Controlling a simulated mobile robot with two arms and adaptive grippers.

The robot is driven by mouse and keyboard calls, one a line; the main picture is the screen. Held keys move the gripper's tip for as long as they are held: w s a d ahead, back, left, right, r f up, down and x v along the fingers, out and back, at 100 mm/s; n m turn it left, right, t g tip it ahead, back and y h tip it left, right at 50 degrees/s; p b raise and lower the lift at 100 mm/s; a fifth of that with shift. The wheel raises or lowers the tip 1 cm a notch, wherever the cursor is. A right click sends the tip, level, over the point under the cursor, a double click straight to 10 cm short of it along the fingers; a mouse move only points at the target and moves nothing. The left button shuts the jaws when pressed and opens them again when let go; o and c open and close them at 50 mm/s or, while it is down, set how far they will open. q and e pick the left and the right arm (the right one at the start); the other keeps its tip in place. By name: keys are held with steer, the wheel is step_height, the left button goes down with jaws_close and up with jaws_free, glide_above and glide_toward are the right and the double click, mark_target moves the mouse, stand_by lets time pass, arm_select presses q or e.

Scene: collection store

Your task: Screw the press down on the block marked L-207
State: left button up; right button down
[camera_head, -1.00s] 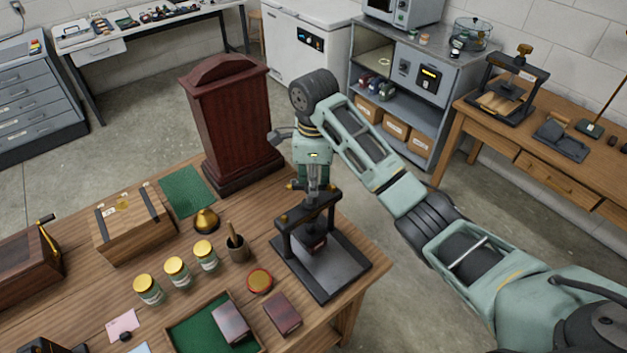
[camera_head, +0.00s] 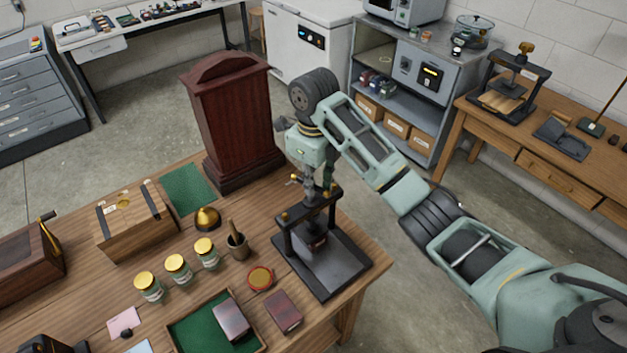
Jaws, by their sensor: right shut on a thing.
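The black press (camera_head: 340,281) stands near the right corner of the wooden table, with two posts and a crossbar. My right gripper (camera_head: 318,188) comes down from above and is shut on the press's screw handle (camera_head: 295,180), just over the crossbar. The fingers hide much of the handle. My left gripper is not in view.
A tall dark red cabinet (camera_head: 235,120) stands behind the press. Left of it are a mortar (camera_head: 237,247), a round red tin (camera_head: 260,279), several gold-lidded jars (camera_head: 178,269) and a green-lined tray (camera_head: 191,333). Another press (camera_head: 513,92) stands on the right bench.

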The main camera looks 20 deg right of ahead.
steer(key=shift+w+d+r, duration=0.1)
steer(key=shift+w+r, duration=0.05)
steer(key=shift+r, duration=0.1)
steer(key=c, duration=1.9)
jaws_free()
steer(key=shift+o, duration=0.2)
steer(key=shift+f, duration=0.15)
